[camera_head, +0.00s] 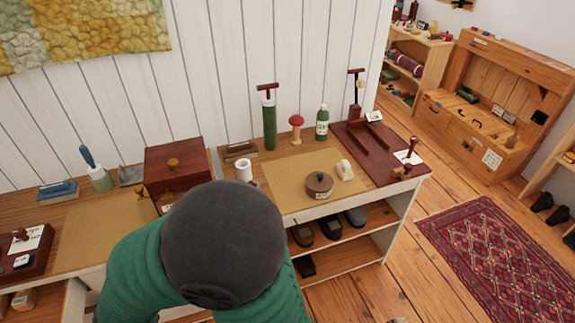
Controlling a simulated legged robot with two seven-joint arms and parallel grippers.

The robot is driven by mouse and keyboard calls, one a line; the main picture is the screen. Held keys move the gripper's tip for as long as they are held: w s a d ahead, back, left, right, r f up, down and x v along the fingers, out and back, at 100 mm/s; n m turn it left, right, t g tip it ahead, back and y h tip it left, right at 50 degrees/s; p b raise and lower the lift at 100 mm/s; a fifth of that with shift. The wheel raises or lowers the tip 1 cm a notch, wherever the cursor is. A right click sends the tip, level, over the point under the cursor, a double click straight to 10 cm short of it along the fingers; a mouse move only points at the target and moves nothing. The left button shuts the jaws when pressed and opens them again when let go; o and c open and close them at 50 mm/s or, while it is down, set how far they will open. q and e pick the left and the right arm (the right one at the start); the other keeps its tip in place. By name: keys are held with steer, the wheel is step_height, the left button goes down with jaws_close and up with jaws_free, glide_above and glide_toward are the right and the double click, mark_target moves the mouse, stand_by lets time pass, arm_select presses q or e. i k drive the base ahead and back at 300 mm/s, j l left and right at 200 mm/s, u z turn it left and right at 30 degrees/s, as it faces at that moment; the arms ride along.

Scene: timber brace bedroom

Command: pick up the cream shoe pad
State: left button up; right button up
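A small cream rounded object (345,170) stands at the right end of the tan mat (292,167) on the bench. It looks most like the cream shoe pad, but it is too small to be certain. It is just right of a round brown lidded tin (319,184). A white cylinder (244,170) stands farther left, off the mat. My own green ribbed arm with a large dark grey rounded part fills the lower middle and hides part of the bench. Neither gripper shows.
A green hand pump (269,118), red-topped knob (296,128) and green bottle (322,122) stand behind the mat. A dark red tray (366,150) lies right. A wooden box (176,165) stands left. Dark shoes (329,227) sit on the shelf below. A patterned rug (500,255) covers floor at right.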

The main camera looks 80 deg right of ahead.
mark_target(343, 169)
steer(key=z, duration=3.25)
steer(key=i+u, duration=0.45)
steer(key=i+l+u, duration=0.2)
steer(key=i+u, duration=0.3)
steer(key=i, duration=0.15)
